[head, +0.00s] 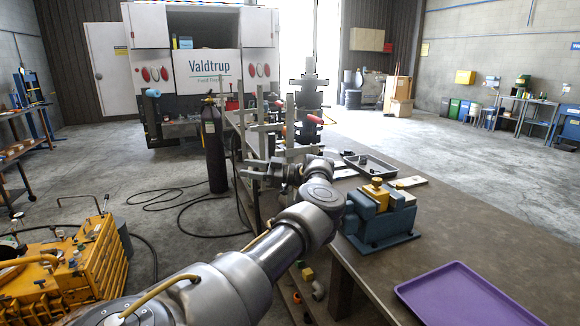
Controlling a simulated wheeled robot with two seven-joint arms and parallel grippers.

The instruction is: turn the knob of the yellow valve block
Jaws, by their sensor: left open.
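The yellow valve block (379,195) is held in a blue vise (385,230) on the workbench, right of centre. A yellow knob (377,182) stands on top of it. My left arm comes in from the bottom left and bends at the bench edge. My left gripper (248,169) is open and looks empty, pointing left, well to the left of the valve block and apart from it. My own arm stands just left of the vise. My right gripper is not in view.
A purple tray (468,295) lies on the bench at the front right. A dark tray (369,164) lies behind the vise. Metal clamps stand at the bench's far end. A black gas cylinder (214,148) stands on the floor beyond my gripper. The bench right of the vise is clear.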

